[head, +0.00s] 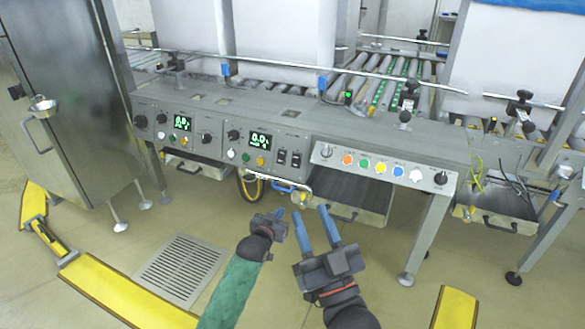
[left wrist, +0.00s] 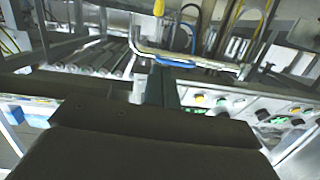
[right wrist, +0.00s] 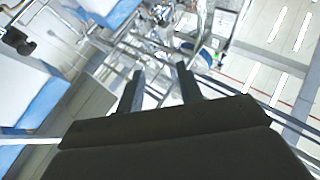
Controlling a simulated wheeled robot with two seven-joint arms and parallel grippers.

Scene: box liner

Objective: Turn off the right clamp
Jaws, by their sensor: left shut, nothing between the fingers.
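The grey control panel (head: 215,133) runs along the front of the conveyor in the head view. Two small black switches sit side by side on its middle section, a left one (head: 281,157) and a right one (head: 296,158). Their labels are too small to read, and I cannot tell their positions. My left gripper (head: 280,213) is shut and empty, below the panel and apart from it. Its closed fingers also show in the left wrist view (left wrist: 163,75). My right gripper (head: 309,209) is open and empty, beside it to the right; its parted fingers show in the right wrist view (right wrist: 160,72).
A silver bar with a blue part (head: 287,186) juts from below the panel, just above my grippers. Coloured buttons (head: 364,163) line the right panel section. A steel cabinet (head: 75,100) stands at left.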

